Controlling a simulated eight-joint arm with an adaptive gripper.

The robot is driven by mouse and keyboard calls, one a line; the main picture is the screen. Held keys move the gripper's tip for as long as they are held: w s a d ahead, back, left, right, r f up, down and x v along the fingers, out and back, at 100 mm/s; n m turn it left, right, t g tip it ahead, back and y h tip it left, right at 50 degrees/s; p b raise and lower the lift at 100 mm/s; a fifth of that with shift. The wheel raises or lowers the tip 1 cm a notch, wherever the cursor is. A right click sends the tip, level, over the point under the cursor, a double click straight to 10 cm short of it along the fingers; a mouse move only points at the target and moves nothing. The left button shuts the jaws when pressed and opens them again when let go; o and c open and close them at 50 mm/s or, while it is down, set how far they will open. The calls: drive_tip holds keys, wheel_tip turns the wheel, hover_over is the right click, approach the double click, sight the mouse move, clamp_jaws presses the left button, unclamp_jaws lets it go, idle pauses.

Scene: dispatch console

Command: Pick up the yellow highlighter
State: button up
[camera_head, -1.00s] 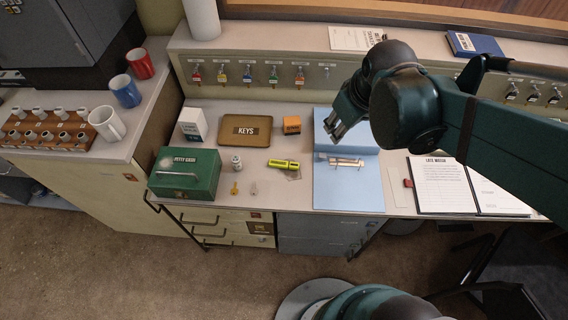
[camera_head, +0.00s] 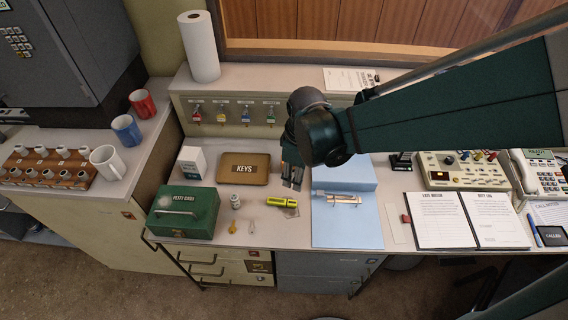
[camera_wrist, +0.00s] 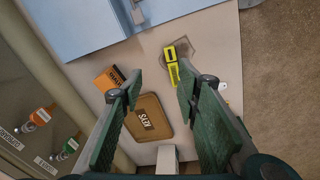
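The yellow highlighter (camera_head: 282,202) lies on the desk between the green petty cash box and the blue folder, partly on a small clear bag. In the wrist view the yellow highlighter (camera_wrist: 172,65) is ahead of the fingertips, nearer the right finger. My gripper (camera_head: 292,176) is above the desk, just behind and slightly right of the highlighter. In the wrist view my gripper (camera_wrist: 160,90) has its two green fingers spread apart with nothing between them.
A KEYS tray (camera_head: 244,168) and petty cash box (camera_head: 186,212) stand to the left. The blue folder (camera_head: 346,226), with a metal clip piece on it, lies right. An orange box (camera_wrist: 108,80) is near the left finger.

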sight(279, 200)
drive_tip(key=a+f+n, duration=0.1)
drive_tip(key=f, duration=0.1)
drive_tip(key=a+f+n, duration=0.1)
drive_tip(key=a+f, duration=0.1)
drive_tip(key=a+f+n+g, duration=0.1)
drive_tip(key=a, duration=0.1)
drive_tip(key=shift+s+a+f, duration=0.1)
drive_tip(key=shift+s+f, duration=0.15)
drive_tip(key=shift+f, duration=0.15)
drive_tip(key=shift+f, duration=0.15)
drive_tip(key=shift+f, duration=1.15)
drive_tip(key=shift+a+f+b, duration=0.2)
drive_tip(key=shift+f+b, duration=0.75)
drive_tip(key=shift+f, duration=1.65)
drive_tip(key=c, duration=0.7)
